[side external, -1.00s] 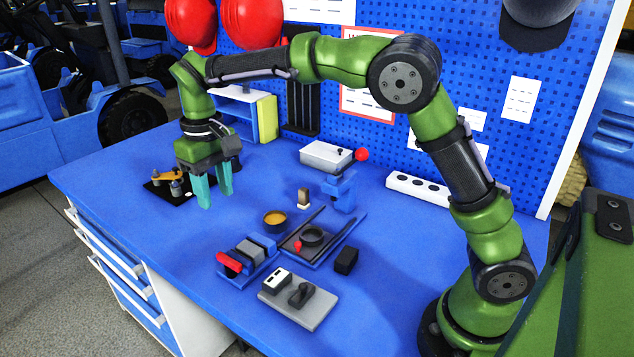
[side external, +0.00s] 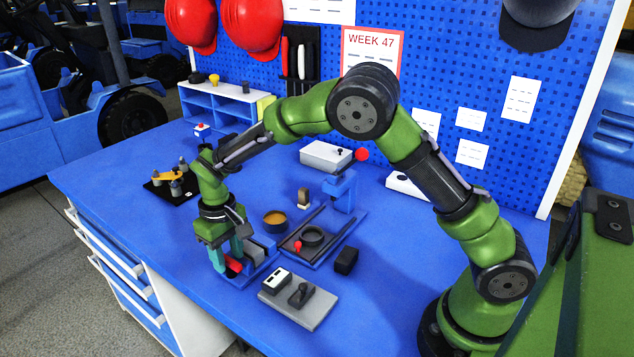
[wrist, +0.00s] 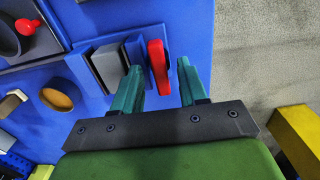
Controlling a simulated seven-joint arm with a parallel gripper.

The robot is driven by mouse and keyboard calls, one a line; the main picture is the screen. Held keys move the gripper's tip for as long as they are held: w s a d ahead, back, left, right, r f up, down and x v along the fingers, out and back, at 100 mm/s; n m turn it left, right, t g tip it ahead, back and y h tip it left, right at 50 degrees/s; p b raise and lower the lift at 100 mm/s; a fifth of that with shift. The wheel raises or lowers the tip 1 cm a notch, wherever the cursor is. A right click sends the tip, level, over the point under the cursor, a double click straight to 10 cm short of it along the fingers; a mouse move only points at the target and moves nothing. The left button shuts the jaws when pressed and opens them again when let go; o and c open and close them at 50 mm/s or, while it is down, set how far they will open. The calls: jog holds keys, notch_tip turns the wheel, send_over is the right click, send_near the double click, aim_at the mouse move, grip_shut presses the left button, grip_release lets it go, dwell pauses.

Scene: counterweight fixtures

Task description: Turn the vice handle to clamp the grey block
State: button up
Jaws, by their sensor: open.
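The vice (side external: 262,258) stands near the front left of the bench, with blue jaws on a blue base. The grey block (wrist: 108,66) sits between its jaws in the wrist view; I cannot tell whether a gap remains beside it. The red vice handle (wrist: 158,68) is on the vice's outer end, and it also shows in the side view (side external: 234,265). My gripper (wrist: 160,72) is open and points down, with one teal finger on each side of the handle. The handle is nearer the left finger in the wrist view. My gripper partly hides the vice in the side view.
A blue fixture (side external: 325,244) with a dark ring and a red knob stands right beside the vice. An amber-filled bowl (side external: 275,221) is behind it. A grey plate (side external: 312,312) with a black lever lies in front. The bench's left front is clear.

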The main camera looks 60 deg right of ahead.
grip_shut()
dwell(0.5)
jog(key=m, duration=0.4)
jog(key=shift+m, duration=0.3)
jog(key=m, duration=1.5)
jog(key=shift+m, duration=0.4)
dwell(0.7)
